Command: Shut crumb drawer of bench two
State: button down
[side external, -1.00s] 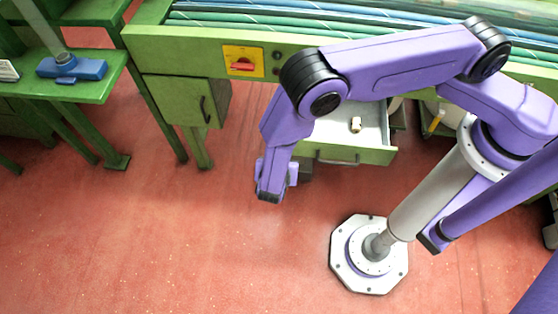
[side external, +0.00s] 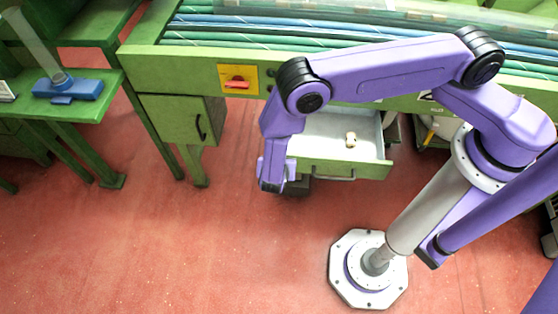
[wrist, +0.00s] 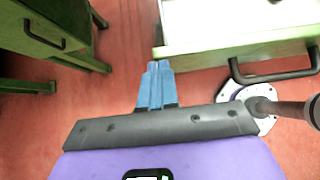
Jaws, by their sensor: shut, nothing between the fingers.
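The drawer (side external: 345,169) under the long green bench (side external: 190,60) is pulled out. It has a green front, a dark handle and a pale inside. In the side view my wrist hangs left of the drawer front, and the fingertips are not clear.
A closed green cupboard (side external: 183,118) hangs under the bench to the left. A green side table (side external: 75,108) with a blue-based tool (side external: 68,90) stands at far left. The red floor (side external: 150,245) at front left is clear.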

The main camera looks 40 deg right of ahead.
jog(key=w+d, duration=1.4)
dwell(0.4)
